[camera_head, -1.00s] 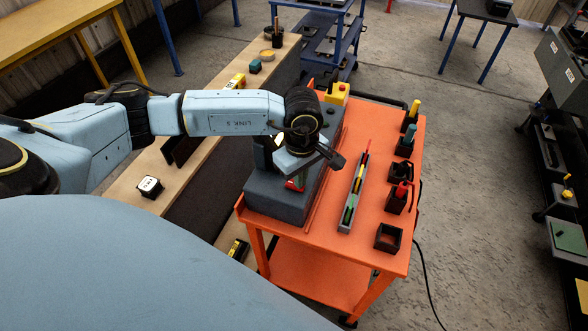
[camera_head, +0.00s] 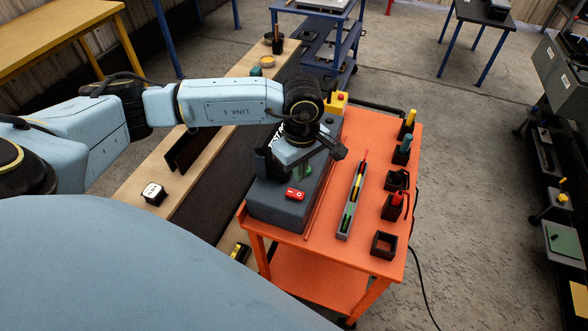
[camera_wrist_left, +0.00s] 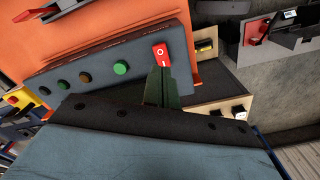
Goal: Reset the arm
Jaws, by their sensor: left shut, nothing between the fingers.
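My left gripper shows in the left wrist view (camera_wrist_left: 163,75), its dark fingers shut with nothing between them. In that view its tips lie just below the red rocker switch (camera_wrist_left: 160,55), marked O and I; I cannot tell whether they touch it. In the head view the switch (camera_head: 295,194) is clear, near the front end of the grey control box (camera_head: 275,209). My left wrist is above the box and hides most of the fingers. A green button (camera_wrist_left: 120,68) sits beside the switch. My right gripper is not in view.
The box stands on an orange cart (camera_head: 345,262). A grey tray (camera_head: 351,200) with coloured parts and several black holders, one of them empty (camera_head: 384,245), stand to the right. A yellow box with a red button (camera_head: 338,100) is at the back. A wooden bench (camera_head: 135,195) runs along the left.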

